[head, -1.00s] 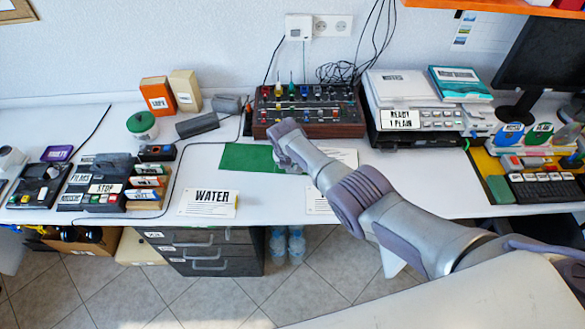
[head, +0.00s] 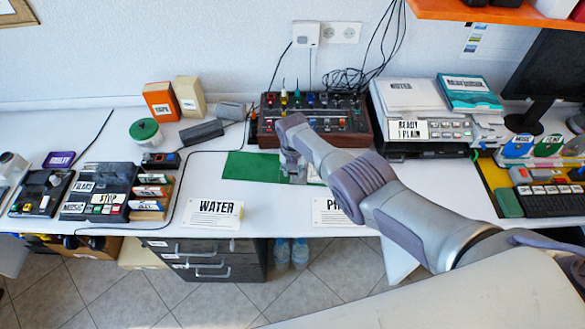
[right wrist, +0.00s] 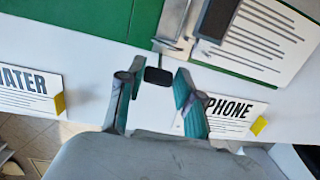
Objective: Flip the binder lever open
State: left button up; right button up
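The green binder (head: 247,167) lies flat on the white desk, and it also shows at the top of the right wrist view (right wrist: 85,25). In the right wrist view a metal clip mechanism (right wrist: 176,28) sits on it, beside a sheet of lined paper. A thin lever with a dark end pad (right wrist: 158,75) points from it toward my gripper. My right gripper (right wrist: 157,84) is open, with the pad between its two fingertips and a gap visible on each side. In the head view the right gripper (head: 293,172) is over the binder, and my arm hides part of it. My left gripper is out of view.
A WATER sign (head: 212,214) and a PHONE sign (right wrist: 232,114) stand near the desk's front edge. A control box with knobs (head: 314,118) stands behind the binder. A printer (head: 421,131) is at the right, and small devices (head: 98,192) at the left.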

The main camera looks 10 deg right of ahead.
jog(key=o, duration=0.3)
jog(key=shift+d, duration=0.1)
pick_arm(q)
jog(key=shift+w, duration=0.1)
pick_arm(e)
jog(key=shift+o, duration=0.2)
jog(key=shift+r, duration=0.5)
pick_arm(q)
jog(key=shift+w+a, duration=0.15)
pick_arm(e)
notch_tip(320, 180, up, 11)
jog(key=s, duration=0.1)
jog(key=shift+s+a, duration=0.15)
jog(key=shift+a, duration=0.05)
jog(key=shift+f, duration=0.1)
